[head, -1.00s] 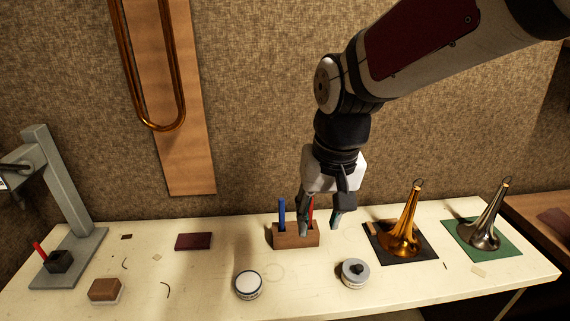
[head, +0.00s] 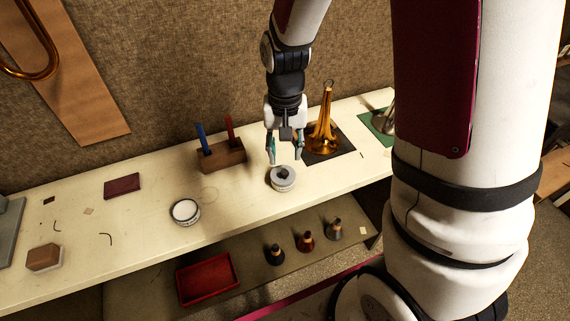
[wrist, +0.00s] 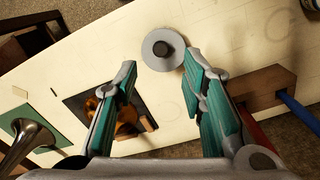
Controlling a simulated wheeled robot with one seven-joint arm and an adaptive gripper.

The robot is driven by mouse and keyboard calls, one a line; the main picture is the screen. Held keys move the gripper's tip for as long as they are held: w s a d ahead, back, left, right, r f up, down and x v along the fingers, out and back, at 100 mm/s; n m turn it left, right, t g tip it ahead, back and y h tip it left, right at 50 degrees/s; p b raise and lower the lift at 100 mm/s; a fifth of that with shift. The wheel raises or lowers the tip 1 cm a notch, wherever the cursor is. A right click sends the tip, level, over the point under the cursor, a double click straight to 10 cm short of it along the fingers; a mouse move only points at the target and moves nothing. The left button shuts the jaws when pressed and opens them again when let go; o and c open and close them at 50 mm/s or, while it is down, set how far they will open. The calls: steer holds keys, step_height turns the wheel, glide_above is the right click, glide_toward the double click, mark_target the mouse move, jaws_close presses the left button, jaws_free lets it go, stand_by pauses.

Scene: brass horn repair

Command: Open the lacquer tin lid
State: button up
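A round tin (head: 283,183) with a grey lid and a dark knob (head: 283,173) stands near the front edge of the table; I take it as the lacquer tin. Its lid looks seated. In the wrist view the lid (wrist: 151,56) shows from above, just beyond my fingertips. My gripper (head: 286,160) points down, just behind and above the tin, apart from it. Its two green-padded fingers are spread with nothing between them, as the wrist view also shows (wrist: 160,72).
A wooden block (head: 222,158) holding a blue and a red tool stands behind-left of the tin. A brass bell (head: 323,135) on a dark mat (head: 340,150) is close at right. A lower shelf holds a red tray (head: 207,278) and several small cones. The table between the tins is clear.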

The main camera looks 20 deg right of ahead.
mark_target(285, 172)
step_height(285, 172, down, 6)
steer(key=shift+f, duration=0.25)
jaws_close()
